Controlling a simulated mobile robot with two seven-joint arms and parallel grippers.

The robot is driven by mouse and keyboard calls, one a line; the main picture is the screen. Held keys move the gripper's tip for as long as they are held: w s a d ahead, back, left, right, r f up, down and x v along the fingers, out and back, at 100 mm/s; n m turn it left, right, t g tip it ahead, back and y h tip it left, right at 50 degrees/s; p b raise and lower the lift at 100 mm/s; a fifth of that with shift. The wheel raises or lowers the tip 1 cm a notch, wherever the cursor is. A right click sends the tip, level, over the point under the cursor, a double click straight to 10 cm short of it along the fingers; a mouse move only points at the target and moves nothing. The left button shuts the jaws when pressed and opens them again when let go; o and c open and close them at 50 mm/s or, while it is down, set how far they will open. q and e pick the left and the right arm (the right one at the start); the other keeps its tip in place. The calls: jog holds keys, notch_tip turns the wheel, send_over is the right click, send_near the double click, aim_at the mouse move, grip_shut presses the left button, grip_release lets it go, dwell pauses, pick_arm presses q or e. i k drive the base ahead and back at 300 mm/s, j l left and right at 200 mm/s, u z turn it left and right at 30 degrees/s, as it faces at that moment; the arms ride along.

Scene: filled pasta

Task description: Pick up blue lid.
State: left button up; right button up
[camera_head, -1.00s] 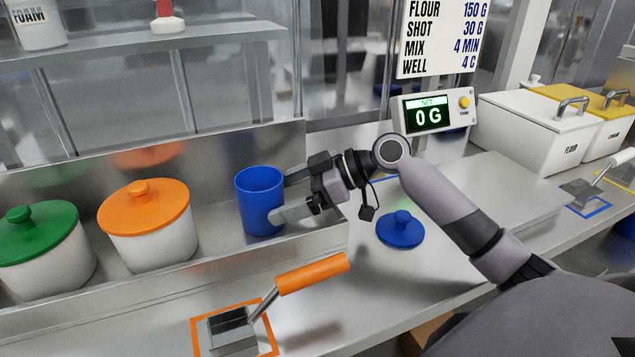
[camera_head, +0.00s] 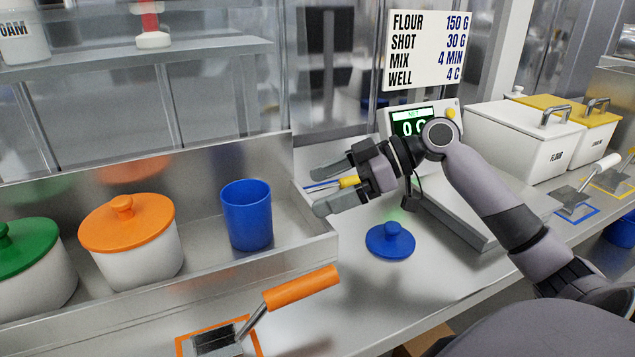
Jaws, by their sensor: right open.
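The blue lid (camera_head: 390,241) is a round disc with a small knob on top. It lies on the steel counter, to the right of the tray and in front of the scale. My right gripper (camera_head: 318,197) is open and empty, pointing left, above and to the left of the lid and apart from it. A blue cup (camera_head: 247,216) stands upright and without a lid in the steel tray, left of the gripper and apart from it. My left gripper is not in view.
The tray (camera_head: 290,262) also holds pots with an orange lid (camera_head: 128,223) and a green lid (camera_head: 28,245). An orange-handled scoop (camera_head: 301,287) lies in front. The scale (camera_head: 465,222) and a flour bin (camera_head: 525,137) stand right. Counter in front of the blue lid is clear.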

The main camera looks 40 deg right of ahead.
aim_at(389, 241)
jog(key=k+j, duration=0.2)
jog(key=k, duration=0.3)
jog(key=k+j, duration=0.2)
jog(key=k, duration=0.3)
